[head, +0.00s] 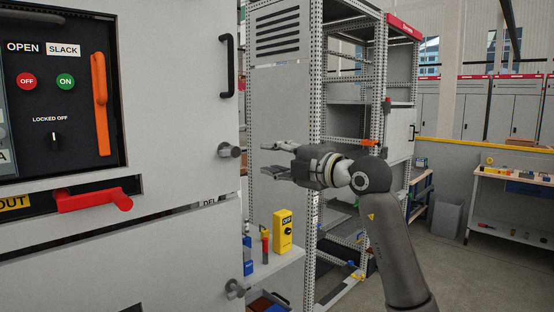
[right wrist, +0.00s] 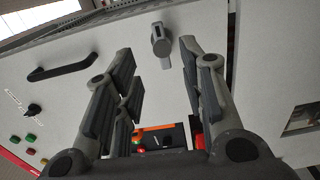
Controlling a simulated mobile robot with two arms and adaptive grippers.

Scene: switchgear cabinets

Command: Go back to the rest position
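My right gripper (head: 268,160) is raised in front of the cabinets in the head view, its fingers pointing left toward the grey cabinet (head: 180,100). Its fingers are spread with nothing between them. In the right wrist view the right gripper (right wrist: 158,50) is also open, and a grey latch knob (right wrist: 161,42) on a pale panel shows beyond the fingertips. I cannot tell the exact gap to that panel. A round latch knob (head: 229,150) on the cabinet's edge is left of the fingertips in the head view. My left gripper is not in view.
The cabinet has an orange lever (head: 100,90), a red handle (head: 95,200) and a black door handle (head: 227,66). A small shelf (head: 270,265) holds a yellow box (head: 282,231). A perforated rack (head: 318,100) stands behind my right arm. Open floor lies at the right.

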